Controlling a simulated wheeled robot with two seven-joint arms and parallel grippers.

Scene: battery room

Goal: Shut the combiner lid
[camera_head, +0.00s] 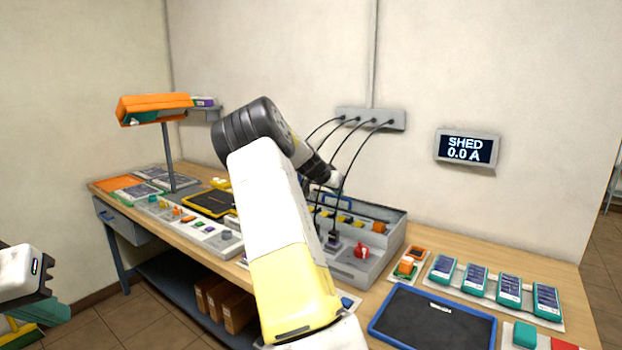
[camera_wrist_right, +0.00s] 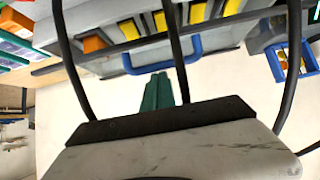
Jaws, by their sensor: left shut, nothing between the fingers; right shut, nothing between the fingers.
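The combiner (camera_head: 391,248) is a grey open-topped box on the bench, with yellow and orange blocks inside and a red knob (camera_head: 361,250). A blue handle (camera_head: 345,198) shows at its back edge; the lid itself is mostly hidden by my right arm. In the right wrist view the blue handle (camera_wrist_right: 186,66) stands out from a grey edge, and my right gripper's teal fingers (camera_wrist_right: 158,91) are together, empty, close to it. Whether they touch it I cannot tell. My left gripper (camera_head: 48,312) is at the left edge, partly cut off, shut and away from the bench.
Black cables run from a wall socket strip (camera_head: 371,118) down into the box, and cross close around my right gripper in the wrist view. A blue-rimmed tray (camera_head: 432,318), teal modules (camera_head: 476,280) and an orange lamp (camera_head: 152,104) are on the bench.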

